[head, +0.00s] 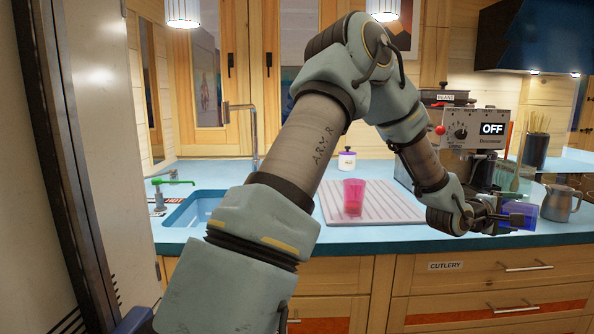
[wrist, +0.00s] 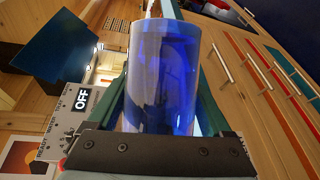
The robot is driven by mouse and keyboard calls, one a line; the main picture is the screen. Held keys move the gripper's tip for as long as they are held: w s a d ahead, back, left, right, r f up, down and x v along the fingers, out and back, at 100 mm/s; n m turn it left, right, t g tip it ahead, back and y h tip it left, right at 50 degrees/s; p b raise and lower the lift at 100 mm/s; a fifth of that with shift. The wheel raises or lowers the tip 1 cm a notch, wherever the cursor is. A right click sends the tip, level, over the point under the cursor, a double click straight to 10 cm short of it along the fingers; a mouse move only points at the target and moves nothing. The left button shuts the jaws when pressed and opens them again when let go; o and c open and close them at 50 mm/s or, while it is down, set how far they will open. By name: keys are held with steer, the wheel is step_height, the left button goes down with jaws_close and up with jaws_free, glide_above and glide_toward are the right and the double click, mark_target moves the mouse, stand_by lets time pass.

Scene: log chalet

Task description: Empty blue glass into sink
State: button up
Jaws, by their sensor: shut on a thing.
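My gripper (head: 503,217) is at the right of the head view, in front of the coffee machine, near the counter's front edge. It is shut on the blue glass (head: 520,214), which is partly hidden by the fingers. The blue glass fills the middle of the wrist view (wrist: 163,75), between the two fingers. It is see-through, and I cannot tell how much is in it. The blue sink (head: 187,210) is at the left of the head view, partly hidden by my arm. A grey tap (head: 254,130) stands behind it.
A pink glass (head: 353,197) stands on the ribbed drainboard (head: 395,207). A white jar (head: 346,160) is behind it. The coffee machine (head: 470,140) marked OFF and a metal jug (head: 560,203) are at the right. A green-topped dispenser (head: 160,190) stands left of the sink.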

steer(key=shift+w, duration=0.15)
stand_by(0.3)
steer(key=shift+d+r+m+y+p, duration=0.1)
steer(key=shift+r+m+y+p, duration=0.25)
steer(key=shift+r+m, duration=0.25)
steer(key=m+y, duration=0.1)
steer(key=m, duration=0.1)
steer(key=r+m+t+y, duration=0.1)
steer(key=m, duration=0.1)
steer(key=shift+r+b, duration=0.15)
steer(key=shift+b, duration=0.15)
steer(key=shift+s+r+m+t+y+p, duration=0.2)
steer(key=shift+r+m+t+y+p, duration=0.3)
steer(key=shift+m+y, duration=0.5)
steer(key=r+m+y+p, duration=0.1)
steer(key=m+p, duration=0.1)
steer(key=p, duration=0.2)
steer(key=shift+w+r+t, duration=0.1)
steer(key=shift+r+t, duration=0.1)
steer(key=shift+t, duration=0.2)
steer(key=r+m+t+y+p, duration=0.1)
steer(key=m+p, duration=0.2)
steer(key=p, duration=0.3)
steer(key=shift+r+p, duration=0.2)
steer(key=shift+p, duration=0.1)
steer(key=shift+m+t+y+p, duration=0.35)
steer(key=shift+m+t+p, duration=0.15)
steer(key=shift+p, duration=0.05)
steer(key=shift+f, duration=0.1)
